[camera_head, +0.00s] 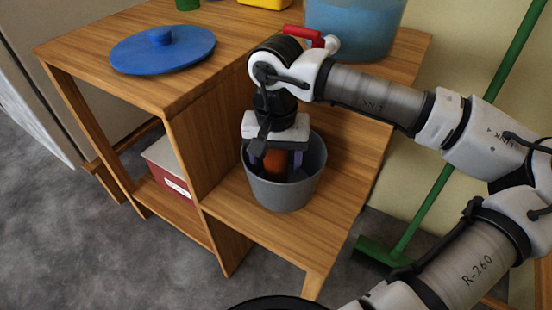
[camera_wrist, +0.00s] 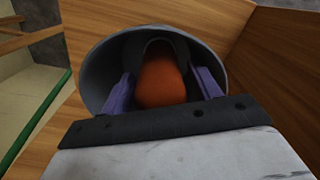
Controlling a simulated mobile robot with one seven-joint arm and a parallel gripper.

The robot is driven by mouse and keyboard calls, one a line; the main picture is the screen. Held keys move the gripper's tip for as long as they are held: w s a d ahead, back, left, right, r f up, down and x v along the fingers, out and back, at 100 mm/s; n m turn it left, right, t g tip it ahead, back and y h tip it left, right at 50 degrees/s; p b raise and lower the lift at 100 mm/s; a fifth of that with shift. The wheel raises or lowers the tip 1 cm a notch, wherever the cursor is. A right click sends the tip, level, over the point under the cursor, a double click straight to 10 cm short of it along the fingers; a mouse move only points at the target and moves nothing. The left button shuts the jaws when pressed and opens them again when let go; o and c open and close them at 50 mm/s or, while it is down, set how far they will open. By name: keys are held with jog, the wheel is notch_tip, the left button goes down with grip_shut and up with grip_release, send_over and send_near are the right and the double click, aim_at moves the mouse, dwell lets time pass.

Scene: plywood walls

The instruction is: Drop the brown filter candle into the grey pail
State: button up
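The grey pail (camera_head: 285,194) stands upright on the lower wooden shelf, and its rim also shows in the wrist view (camera_wrist: 98,75). My gripper (camera_head: 276,168) points down into the pail's mouth. The brown filter candle (camera_wrist: 162,82) is orange-brown and lies between my two purple fingers, inside the pail's outline; it also shows in the head view (camera_head: 275,162). Narrow dark gaps show between the candle and both fingers in the wrist view, so my gripper looks open around it. The candle's lower end and the pail's floor are hidden, so I cannot tell what it rests on.
A blue lid (camera_head: 185,50) lies on the upper wooden top. A blue container (camera_head: 352,30) and a red handle (camera_head: 303,34) are behind my wrist. A red and white box (camera_head: 168,168) sits in the lower compartment. A green broom (camera_head: 425,215) leans at the right.

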notch_tip(320, 180, up, 13)
jog(key=p, duration=0.4)
jog(key=shift+r, duration=0.15)
dwell(0.6)
